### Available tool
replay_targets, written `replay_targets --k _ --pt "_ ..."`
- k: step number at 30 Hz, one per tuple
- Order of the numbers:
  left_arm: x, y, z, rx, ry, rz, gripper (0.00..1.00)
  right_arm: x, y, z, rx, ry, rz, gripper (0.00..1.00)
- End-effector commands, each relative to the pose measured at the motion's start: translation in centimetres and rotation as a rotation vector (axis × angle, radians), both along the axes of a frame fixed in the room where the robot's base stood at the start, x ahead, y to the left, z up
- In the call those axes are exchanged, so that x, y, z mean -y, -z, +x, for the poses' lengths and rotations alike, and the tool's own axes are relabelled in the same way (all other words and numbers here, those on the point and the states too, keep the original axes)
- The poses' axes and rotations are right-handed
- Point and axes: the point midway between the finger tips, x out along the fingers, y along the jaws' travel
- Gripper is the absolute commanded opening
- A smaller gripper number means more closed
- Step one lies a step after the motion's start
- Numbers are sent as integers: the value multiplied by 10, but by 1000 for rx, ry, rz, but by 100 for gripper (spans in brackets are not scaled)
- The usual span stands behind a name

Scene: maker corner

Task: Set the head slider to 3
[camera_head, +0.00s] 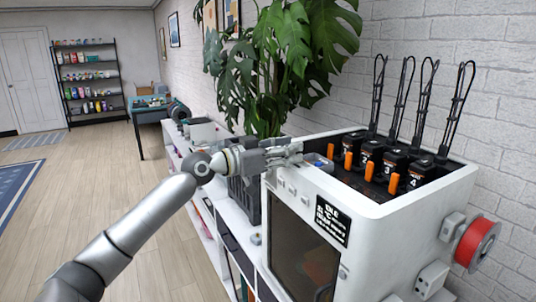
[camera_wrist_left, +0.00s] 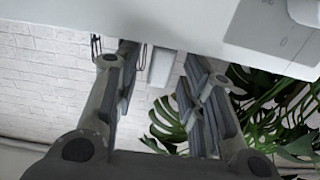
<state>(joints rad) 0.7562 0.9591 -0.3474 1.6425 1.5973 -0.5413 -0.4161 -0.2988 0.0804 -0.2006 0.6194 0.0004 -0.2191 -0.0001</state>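A white box-shaped machine (camera_head: 390,225) has an open top with black heads in a row, numbered up to 4, with orange tabs (camera_head: 393,183). The head marked 3 (camera_head: 388,166) is second from the front. My left gripper (camera_head: 297,152) is at the machine's far top edge, beside a small blue-grey part (camera_head: 319,161). In the left wrist view the fingers (camera_wrist_left: 163,85) are spread apart. A small pale block (camera_wrist_left: 161,66) shows between them, below the white edge; I cannot tell whether it is the slider. No slider marking is readable. My right gripper is not in view.
A black label (camera_head: 326,219) and small buttons (camera_head: 292,188) are on the machine's front. A red spool (camera_head: 477,243) is on its near side. A large plant (camera_head: 285,50) stands behind my gripper. Black cables rise from the heads. Open floor lies left.

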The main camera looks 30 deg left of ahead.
Motion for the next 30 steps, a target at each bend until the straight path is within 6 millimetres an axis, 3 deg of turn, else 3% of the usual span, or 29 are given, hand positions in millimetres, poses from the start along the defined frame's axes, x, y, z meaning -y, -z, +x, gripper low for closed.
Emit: replay_targets --k 18,30 --pt "-42 1 -74 -3 0 2 38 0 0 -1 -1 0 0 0" --pt "-55 0 -95 0 1 1 38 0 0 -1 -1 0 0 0"
